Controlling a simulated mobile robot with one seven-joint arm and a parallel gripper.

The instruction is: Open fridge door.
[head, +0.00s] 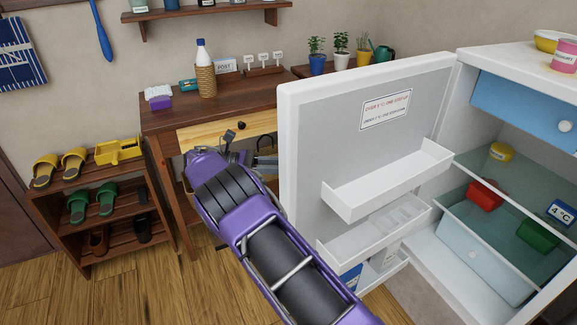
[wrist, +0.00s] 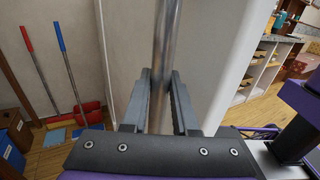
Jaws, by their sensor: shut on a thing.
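The white fridge door (head: 365,110) stands wide open in the head view, its grey inner panel and door shelves facing me. The fridge body (head: 508,55) is at the right, its inside exposed. My gripper (head: 268,160) is at the door's left edge; its fingers are partly hidden there. In the wrist view my gripper (wrist: 160,100) is shut on a vertical metal bar handle (wrist: 166,40), with one finger on each side. The outer face of the door (wrist: 205,50) is behind the handle.
A wooden desk (head: 165,120) with a light drawer front stands behind my arm at the left. A shoe rack (head: 100,215) is further left. Inside the fridge are glass shelves, a red container (head: 485,195) and a green one (head: 538,235). Brooms (wrist: 65,60) lean at the left in the wrist view.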

